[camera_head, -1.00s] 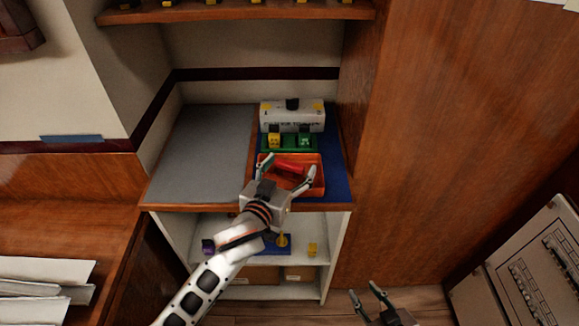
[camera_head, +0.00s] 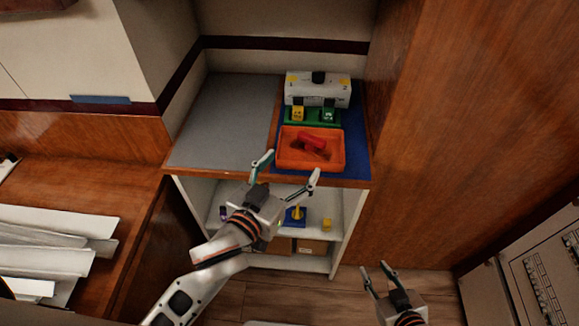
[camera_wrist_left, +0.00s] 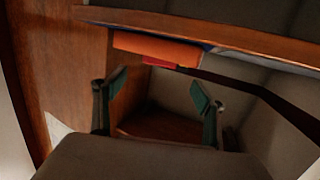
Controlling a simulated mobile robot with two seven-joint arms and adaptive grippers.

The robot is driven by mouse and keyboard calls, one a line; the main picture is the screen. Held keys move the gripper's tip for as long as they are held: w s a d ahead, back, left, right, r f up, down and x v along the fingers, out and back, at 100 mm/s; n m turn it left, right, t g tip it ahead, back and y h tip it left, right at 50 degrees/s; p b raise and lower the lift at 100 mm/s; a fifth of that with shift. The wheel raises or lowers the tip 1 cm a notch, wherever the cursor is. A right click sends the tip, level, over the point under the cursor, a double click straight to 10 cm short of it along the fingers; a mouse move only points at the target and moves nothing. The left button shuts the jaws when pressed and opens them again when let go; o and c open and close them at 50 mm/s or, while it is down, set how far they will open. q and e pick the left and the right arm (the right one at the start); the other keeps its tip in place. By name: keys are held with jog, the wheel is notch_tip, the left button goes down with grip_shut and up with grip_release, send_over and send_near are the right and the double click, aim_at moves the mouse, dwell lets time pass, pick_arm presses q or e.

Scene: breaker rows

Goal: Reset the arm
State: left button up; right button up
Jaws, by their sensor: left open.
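My left gripper (camera_head: 288,172) is open and empty in the head view, in front of the shelf unit's top edge and below the orange tray (camera_head: 284,158). A red object (camera_head: 312,141) lies in the tray. In the left wrist view the open fingers of the left gripper (camera_wrist_left: 158,100) have nothing between them, and the orange tray (camera_wrist_left: 158,48) shows beyond them, with a red patch (camera_wrist_left: 172,66) at its lower edge. My right gripper (camera_head: 378,279) is at the bottom right of the head view, over the floor, its fingers apart and empty.
Behind the tray are a green base (camera_head: 313,122) with two small blocks and a white box (camera_head: 318,92) marked with numbers. The grey counter half (camera_head: 222,120) is bare. A lower shelf holds small coloured pieces. A wood panel (camera_head: 480,120) stands right; white strips (camera_head: 50,245) lie left.

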pick_arm(q)
jog(key=shift+s+a, duration=0.1)
dwell(0.5)
jog(key=s+a+f+g+y, duration=0.2)
jog(key=a+f+y, duration=0.15)
jog(key=a, duration=0.55)
jog(key=s+a+f+g+y, duration=0.1)
jog(key=s+a+f+y, duration=0.2)
jog(key=a, duration=0.6)
jog(key=s+a+f+m+g+y, duration=0.1)
jog(key=s+a+f+g+y, duration=0.1)
jog(key=s+a, duration=0.4)
jog(key=s+a+f+m+g+y, duration=0.1)
jog(key=s+a+f+g+y, duration=0.25)
jog(key=a, duration=0.45)
jog(key=w+d+f+n+t+h, duration=0.1)
jog(key=d+f+t+h, duration=0.3)
jog(key=d+f+h, duration=0.4)
jog(key=d+f+n, duration=0.1)
jog(key=d+f, duration=0.4)
jog(key=d, duration=0.3)
jog(key=shift+w+f, duration=0.15)
jog(key=shift+w, duration=0.05)
